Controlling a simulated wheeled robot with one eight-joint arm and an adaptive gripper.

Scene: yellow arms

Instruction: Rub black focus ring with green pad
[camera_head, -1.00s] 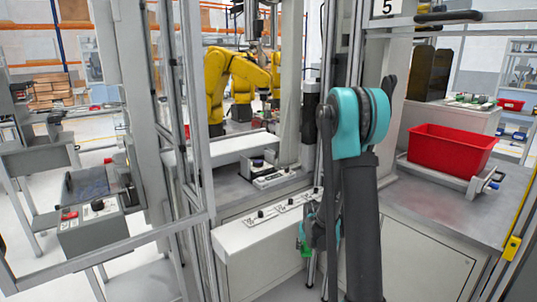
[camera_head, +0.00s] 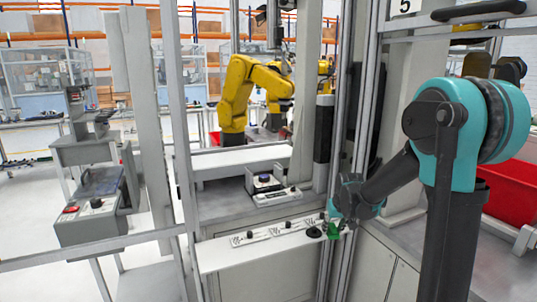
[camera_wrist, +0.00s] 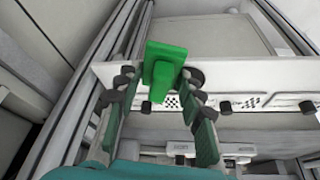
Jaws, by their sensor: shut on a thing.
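My gripper (camera_wrist: 158,82) is shut on a green pad (camera_wrist: 164,66), a blocky piece with a narrower stem held between the fingertips. In the head view the green pad (camera_head: 334,233) shows small, by the right end of the white panel. A dark round part with a purplish top, which looks like the black focus ring (camera_head: 264,179), sits on a small grey-white fixture (camera_head: 274,197) on the bench behind the panel. The pad is apart from it, to its right and nearer. I cannot make out the ring in the wrist view.
The white panel (camera_head: 222,256) with several black knobs runs in front of the bench. Metal posts (camera_head: 348,120) stand close by my arm. A yellow robot arm (camera_head: 240,92) is behind. A red bin (camera_head: 508,190) is at the right, partly hidden by my arm.

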